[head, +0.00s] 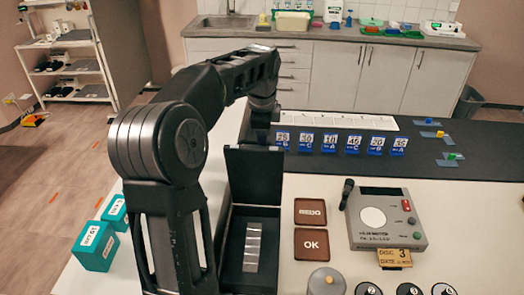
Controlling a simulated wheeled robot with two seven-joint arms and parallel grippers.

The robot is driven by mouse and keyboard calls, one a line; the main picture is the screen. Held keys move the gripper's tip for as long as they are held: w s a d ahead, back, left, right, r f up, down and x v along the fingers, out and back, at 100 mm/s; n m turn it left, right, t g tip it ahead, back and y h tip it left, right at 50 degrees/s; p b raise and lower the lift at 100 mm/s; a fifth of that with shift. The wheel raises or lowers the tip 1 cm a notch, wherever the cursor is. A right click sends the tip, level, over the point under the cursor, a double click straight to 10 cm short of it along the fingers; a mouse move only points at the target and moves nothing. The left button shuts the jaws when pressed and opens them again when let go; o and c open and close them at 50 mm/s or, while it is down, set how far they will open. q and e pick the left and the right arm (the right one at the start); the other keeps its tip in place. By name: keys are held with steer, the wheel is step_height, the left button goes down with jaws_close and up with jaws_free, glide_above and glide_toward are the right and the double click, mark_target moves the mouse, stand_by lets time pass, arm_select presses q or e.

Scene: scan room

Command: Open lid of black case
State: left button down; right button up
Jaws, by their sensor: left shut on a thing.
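The black case (228,250) stands on the white table in the lower middle of the head view. Its lid (255,178) is raised, standing about upright at the back of the case. A column of silver pieces (252,247) shows inside the case. My left gripper (262,142) is at the top edge of the lid, pointing down, and is shut on the lid; its fingertips are small and dark against the black mat, so the contact is hard to see. My left arm hides part of the table left of the case. My right gripper is not in view.
Brown REDO (311,212) and OK (311,244) pads lie right of the case, beside a grey device (386,218). A grey round-topped object (326,281) is near the front. Teal boxes (95,246) stand at left. Blue cards (330,142) line the black mat (480,165) behind.

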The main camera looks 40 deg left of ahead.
arm_select(q)
steer(key=w+a+f, duration=0.1)
steer(key=w+a, duration=0.4)
steer(key=w, duration=0.1)
steer(key=shift+w+f, duration=0.2)
steer(key=shift+f, duration=0.05)
steer(key=shift+a+r, duration=0.1)
steer(key=c, duration=1.5)
jaws_free()
